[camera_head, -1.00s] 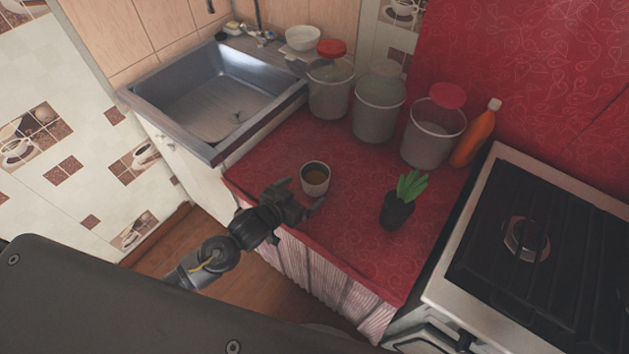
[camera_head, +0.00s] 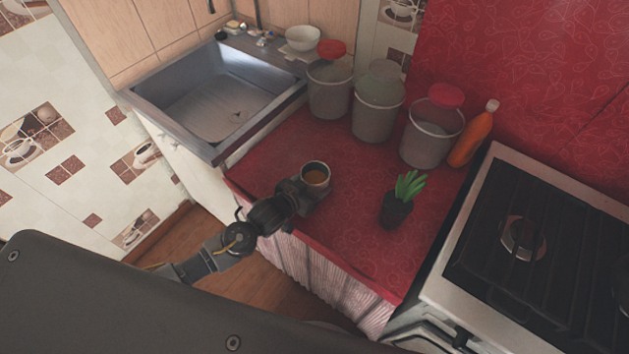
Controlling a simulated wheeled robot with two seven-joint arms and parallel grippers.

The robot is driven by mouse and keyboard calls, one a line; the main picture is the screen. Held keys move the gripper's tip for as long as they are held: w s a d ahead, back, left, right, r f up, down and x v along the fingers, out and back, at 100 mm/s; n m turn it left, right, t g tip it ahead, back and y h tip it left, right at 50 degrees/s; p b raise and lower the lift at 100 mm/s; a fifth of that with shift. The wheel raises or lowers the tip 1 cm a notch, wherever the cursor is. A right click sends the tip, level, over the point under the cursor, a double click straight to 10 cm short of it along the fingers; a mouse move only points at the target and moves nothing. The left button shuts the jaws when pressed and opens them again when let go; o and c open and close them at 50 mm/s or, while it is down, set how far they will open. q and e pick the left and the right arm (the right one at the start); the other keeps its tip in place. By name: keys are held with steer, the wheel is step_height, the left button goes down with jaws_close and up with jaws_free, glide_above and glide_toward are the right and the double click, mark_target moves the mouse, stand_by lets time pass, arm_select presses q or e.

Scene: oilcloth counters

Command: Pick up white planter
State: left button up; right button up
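The white planter (camera_head: 316,176) is a small round pot with a brown inside, upright on the red counter (camera_head: 362,245). My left gripper (camera_head: 314,194) is at its near side, close against it. The gripper covers the lower near part of the pot. The fingertips are dark and partly merge with the pot, so I cannot tell whether they are closed on it. My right gripper is not in view.
A dark pot with a green plant (camera_head: 398,205) stands to the right. Several buckets and an orange bottle (camera_head: 473,133) line the back. A sink (camera_head: 215,100) is at the left, a stove (camera_head: 530,240) at the right. The front middle counter is clear.

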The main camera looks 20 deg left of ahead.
mark_target(312, 178)
arm_select(q)
steer(key=c, duration=0.3)
steer(key=shift+r, duration=0.1)
steer(key=shift+r, duration=0.3)
step_height(312, 178, up, 2)
steer(key=shift+r, duration=0.15)
steer(key=s+d+r, duration=0.5)
steer(key=s+r, duration=0.5)
steer(key=s, duration=0.3)
steer(key=shift+b, duration=0.4)
